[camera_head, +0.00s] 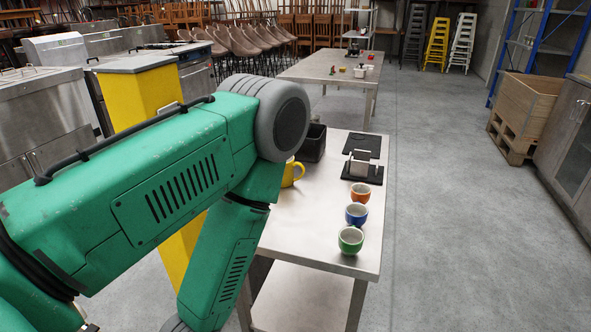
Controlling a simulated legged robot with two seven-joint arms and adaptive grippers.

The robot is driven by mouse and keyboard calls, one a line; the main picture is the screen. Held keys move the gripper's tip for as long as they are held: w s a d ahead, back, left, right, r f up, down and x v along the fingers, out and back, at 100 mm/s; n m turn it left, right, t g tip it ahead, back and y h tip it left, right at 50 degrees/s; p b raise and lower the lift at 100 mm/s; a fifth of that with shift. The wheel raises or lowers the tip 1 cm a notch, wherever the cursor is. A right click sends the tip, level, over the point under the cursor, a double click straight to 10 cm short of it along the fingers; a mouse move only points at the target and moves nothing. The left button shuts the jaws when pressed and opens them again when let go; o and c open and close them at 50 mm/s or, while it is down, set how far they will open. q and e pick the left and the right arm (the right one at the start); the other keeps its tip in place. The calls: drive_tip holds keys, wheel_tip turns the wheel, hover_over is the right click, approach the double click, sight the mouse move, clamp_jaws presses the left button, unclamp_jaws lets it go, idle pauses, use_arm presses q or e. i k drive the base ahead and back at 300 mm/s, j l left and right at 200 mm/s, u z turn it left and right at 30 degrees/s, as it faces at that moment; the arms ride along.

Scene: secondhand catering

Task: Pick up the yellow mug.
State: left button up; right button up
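The yellow mug (290,173) stands on the near steel table (318,222), to the left of a row of smaller cups. My green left arm comes in from the left and covers part of the mug; its handle side shows to the right of the arm. The arm bends at a grey joint above the table and runs down beside the table's left edge. My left gripper is out of sight below the picture. My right gripper is not in view.
An orange cup (360,193), a blue cup (356,214) and a green cup (350,240) line the table's right side. A black bin (313,143) and a dark stand (361,168) sit behind. A yellow column (140,95) stands left.

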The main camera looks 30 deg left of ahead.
sight(289, 179)
drive_tip(key=u, duration=0.5)
drive_tip(key=i+l+u, duration=0.1)
drive_tip(key=u, duration=0.4)
drive_tip(key=l+u, duration=0.2)
drive_tip(key=u, duration=0.3)
drive_tip(key=l+u, duration=0.15)
drive_tip(key=u, duration=0.35)
drive_tip(key=l+u, duration=0.2)
drive_tip(key=l, duration=0.2)
drive_tip(key=k+l+u, duration=0.2)
drive_tip(key=l, duration=0.25)
drive_tip(key=l+u, duration=0.2)
drive_tip(key=l, duration=0.2)
drive_tip(key=l+u, duration=0.25)
drive_tip(key=l, duration=0.15)
drive_tip(key=k+l, duration=0.1)
drive_tip(key=l, duration=0.15)
drive_tip(key=k+l, duration=0.15)
drive_tip(key=i+j, duration=0.1)
drive_tip(key=i, duration=0.35)
